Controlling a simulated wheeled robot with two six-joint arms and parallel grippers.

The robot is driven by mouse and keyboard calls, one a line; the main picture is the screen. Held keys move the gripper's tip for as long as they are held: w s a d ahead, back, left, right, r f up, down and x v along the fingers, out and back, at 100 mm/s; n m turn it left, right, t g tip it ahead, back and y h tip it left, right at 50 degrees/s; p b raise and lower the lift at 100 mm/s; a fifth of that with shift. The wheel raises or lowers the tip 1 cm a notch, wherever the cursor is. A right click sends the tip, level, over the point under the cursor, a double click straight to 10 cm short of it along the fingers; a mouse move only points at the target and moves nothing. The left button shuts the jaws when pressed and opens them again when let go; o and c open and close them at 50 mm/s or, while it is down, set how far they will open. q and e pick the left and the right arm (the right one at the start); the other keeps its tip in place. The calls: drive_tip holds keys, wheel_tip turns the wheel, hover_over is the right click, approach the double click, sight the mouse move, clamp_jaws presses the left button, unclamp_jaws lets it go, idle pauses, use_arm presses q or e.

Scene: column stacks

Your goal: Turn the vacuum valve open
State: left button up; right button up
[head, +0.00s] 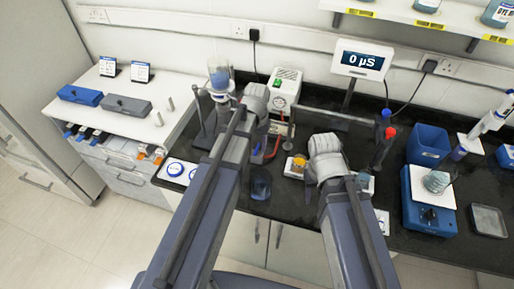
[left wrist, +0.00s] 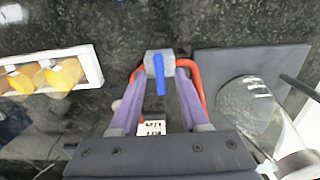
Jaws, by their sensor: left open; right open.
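The vacuum valve shows in the left wrist view as a grey body with a blue handle (left wrist: 160,78) and red hose on both sides. The handle points toward my left gripper (left wrist: 160,92), which is open with its purple fingers on either side of the valve. I cannot tell whether the fingers touch it. In the head view my left wrist hides the valve; the red hose (head: 284,133) shows beside it. My right gripper (head: 326,165) hangs over the front of the bench, its fingers hidden by its wrist.
A white pump box (head: 286,85) stands behind the valve. A glass vessel (left wrist: 250,108) is close on the right in the left wrist view, and a white tray (left wrist: 93,66) with yellow items is on the left. A blue stirrer (head: 430,215) stands to the right.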

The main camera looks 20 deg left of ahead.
use_arm(q)
drive_tip(key=shift+c, duration=0.2)
clamp_jaws()
idle(0.4)
